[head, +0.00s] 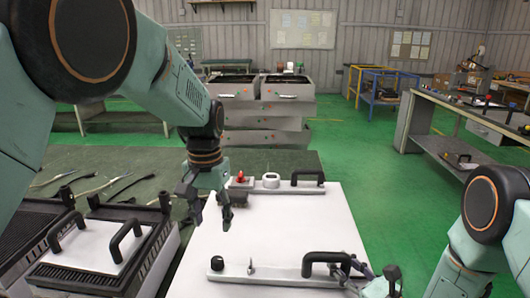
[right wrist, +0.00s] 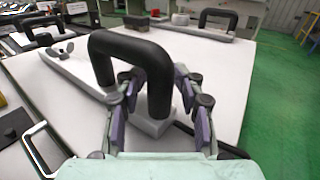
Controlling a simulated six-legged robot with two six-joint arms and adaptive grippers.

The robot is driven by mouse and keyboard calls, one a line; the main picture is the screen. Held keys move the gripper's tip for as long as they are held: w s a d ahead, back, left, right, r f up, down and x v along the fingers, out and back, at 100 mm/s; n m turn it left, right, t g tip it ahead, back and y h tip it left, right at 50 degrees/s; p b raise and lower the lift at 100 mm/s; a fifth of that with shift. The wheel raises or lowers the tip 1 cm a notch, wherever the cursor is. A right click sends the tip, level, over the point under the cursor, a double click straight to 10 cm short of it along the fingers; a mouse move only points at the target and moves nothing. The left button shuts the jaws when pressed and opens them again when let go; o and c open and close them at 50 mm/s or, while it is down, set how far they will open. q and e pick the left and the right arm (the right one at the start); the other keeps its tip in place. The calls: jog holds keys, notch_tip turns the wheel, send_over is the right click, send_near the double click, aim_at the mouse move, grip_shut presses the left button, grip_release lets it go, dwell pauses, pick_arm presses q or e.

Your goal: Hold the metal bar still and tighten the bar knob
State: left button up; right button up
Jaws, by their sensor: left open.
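A pale metal bar (head: 275,275) lies across the near part of the white board. It carries a black handle (head: 322,258) at its right, a small grey wing-shaped knob (head: 251,267) and a round black knob (head: 217,263) at its left end. My left gripper (head: 212,215) is open and empty, above the board, behind and left of the near bar. My right gripper (head: 368,284) is at the bar's right end. In the right wrist view its fingers (right wrist: 158,92) stand on both sides of one leg of the black handle (right wrist: 130,45); firm contact is unclear.
A second bar (head: 285,187) with a black handle, a white round part and a red part lies at the board's far edge. Black trays (head: 95,250) with handles and several tools lie at left. The middle of the white board (head: 290,225) is clear.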

jog(key=shift+o, duration=0.9)
